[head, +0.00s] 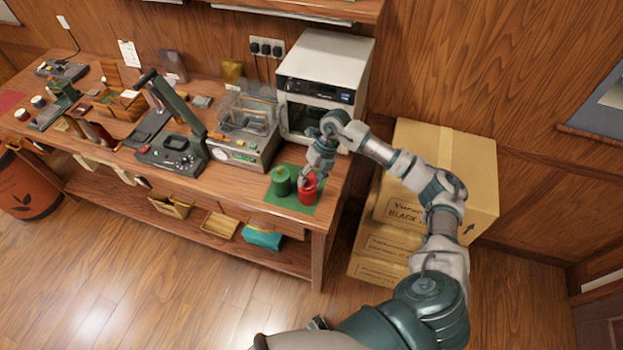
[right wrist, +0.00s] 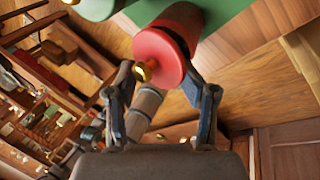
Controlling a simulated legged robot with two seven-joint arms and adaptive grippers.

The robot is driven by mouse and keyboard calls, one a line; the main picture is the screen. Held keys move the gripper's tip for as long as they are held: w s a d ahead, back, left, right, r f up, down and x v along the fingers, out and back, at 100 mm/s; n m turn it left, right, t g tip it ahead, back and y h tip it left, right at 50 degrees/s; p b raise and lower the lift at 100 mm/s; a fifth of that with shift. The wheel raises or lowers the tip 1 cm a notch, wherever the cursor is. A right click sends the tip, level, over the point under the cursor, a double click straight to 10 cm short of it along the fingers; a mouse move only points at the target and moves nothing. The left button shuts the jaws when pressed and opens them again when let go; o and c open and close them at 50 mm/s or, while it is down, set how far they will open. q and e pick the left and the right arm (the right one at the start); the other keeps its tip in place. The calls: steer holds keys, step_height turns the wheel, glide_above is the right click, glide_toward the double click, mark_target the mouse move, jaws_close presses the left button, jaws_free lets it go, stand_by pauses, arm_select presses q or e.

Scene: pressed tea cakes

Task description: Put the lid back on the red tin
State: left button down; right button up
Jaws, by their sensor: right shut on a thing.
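The red tin (head: 308,192) stands upright on a green mat (head: 297,208) at the right end of the bench. In the right wrist view its red body (right wrist: 183,17) shows behind the round red lid (right wrist: 150,52) with a brass knob. My right gripper (head: 308,178) is over the tin; in the wrist view its fingers (right wrist: 150,75) are shut on the lid from two sides. The lid is at the tin's top; I cannot tell whether it is fully seated. My left gripper is not in view.
A green tin (head: 281,182) stands close to the left of the red tin. A white oven (head: 325,68) stands behind, and a grey machine (head: 243,140) is to the left. Stacked cardboard boxes (head: 440,150) stand right of the bench. Bare mat lies in front of the tins.

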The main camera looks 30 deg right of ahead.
steer(key=shift+s+a+f, duration=0.15)
steer(key=shift+s+f, duration=0.05)
steer(key=shift+f, duration=0.15)
steer(key=o, duration=1.4)
steer(key=shift+o, duration=0.7)
steer(key=shift+w, duration=0.25)
steer(key=shift+o, duration=1.4)
steer(key=shift+r, duration=0.15)
steer(key=shift+r, duration=0.15)
steer(key=shift+r+p, duration=2.65)
steer(key=shift+r, duration=0.8)
steer(key=shift+c, duration=0.3)
